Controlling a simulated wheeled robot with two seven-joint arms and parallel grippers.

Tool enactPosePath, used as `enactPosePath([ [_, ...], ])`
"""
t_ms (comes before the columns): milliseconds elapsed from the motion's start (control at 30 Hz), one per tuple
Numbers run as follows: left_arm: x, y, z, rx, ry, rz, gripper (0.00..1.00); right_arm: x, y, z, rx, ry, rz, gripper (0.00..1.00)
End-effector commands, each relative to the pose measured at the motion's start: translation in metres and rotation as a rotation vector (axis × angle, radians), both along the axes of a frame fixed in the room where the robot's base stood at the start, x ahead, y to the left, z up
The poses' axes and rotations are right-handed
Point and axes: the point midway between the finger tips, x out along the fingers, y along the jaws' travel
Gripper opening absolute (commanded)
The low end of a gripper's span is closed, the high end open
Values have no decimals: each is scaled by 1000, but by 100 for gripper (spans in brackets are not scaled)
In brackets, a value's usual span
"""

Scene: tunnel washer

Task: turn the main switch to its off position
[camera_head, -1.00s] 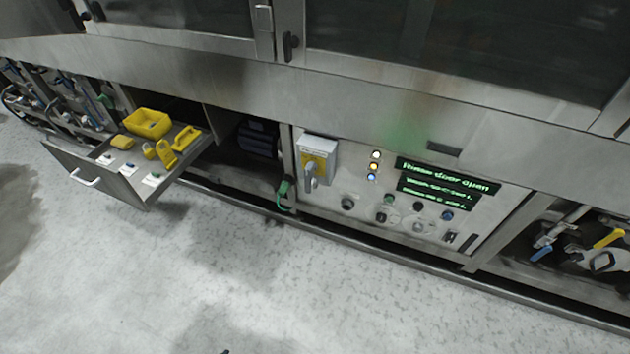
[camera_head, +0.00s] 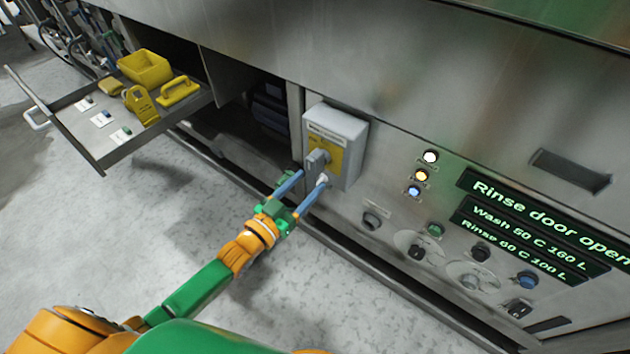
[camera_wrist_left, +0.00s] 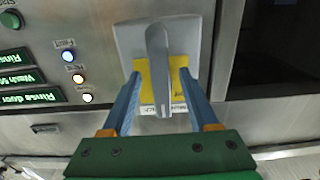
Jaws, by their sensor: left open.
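The main switch is a grey box (camera_head: 345,124) with a yellow plate (camera_head: 329,146) and a grey lever handle (camera_head: 316,160) on the steel panel, in the middle of the head view. In the left wrist view the handle (camera_wrist_left: 157,60) lies lengthwise down the picture over the yellow plate (camera_wrist_left: 178,82). My left gripper (camera_head: 310,178) is open, its blue fingers reaching up to the switch. In the left wrist view its fingers (camera_wrist_left: 160,80) stand on either side of the handle, with gaps showing. The plate's lettering is too small to read fully. My right gripper is not in view.
Right of the switch are indicator lamps (camera_head: 421,175), a green-text display (camera_head: 520,220) and several knobs (camera_head: 416,250). An open drawer (camera_head: 125,148) with yellow items juts out at the left. Speckled floor (camera_head: 150,235) lies clear in front.

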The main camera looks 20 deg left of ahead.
Motion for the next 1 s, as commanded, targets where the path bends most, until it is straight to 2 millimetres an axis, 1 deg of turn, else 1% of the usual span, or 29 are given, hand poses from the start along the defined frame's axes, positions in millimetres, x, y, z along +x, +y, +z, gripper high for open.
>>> enactPosePath([
  [33,8,-3,-2,-2,-2,1,60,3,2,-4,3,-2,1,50],
  [133,18,-6,-2,0,0,1,60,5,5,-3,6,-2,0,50],
  [367,20,-7,-1,1,3,1,60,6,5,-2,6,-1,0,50],
  [400,20,-7,-1,1,3,1,57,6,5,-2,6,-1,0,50],
  [467,20,-7,-1,1,3,1,41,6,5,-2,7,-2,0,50],
  [500,20,-7,-1,1,3,1,30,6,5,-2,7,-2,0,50],
  [567,20,-7,-1,1,3,1,14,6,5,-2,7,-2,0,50],
  [600,20,-7,-1,1,3,1,3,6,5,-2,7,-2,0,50],
  [633,20,-7,-1,1,3,1,0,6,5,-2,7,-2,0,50],
  [1000,20,-7,-1,1,3,1,0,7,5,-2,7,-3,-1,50],
])
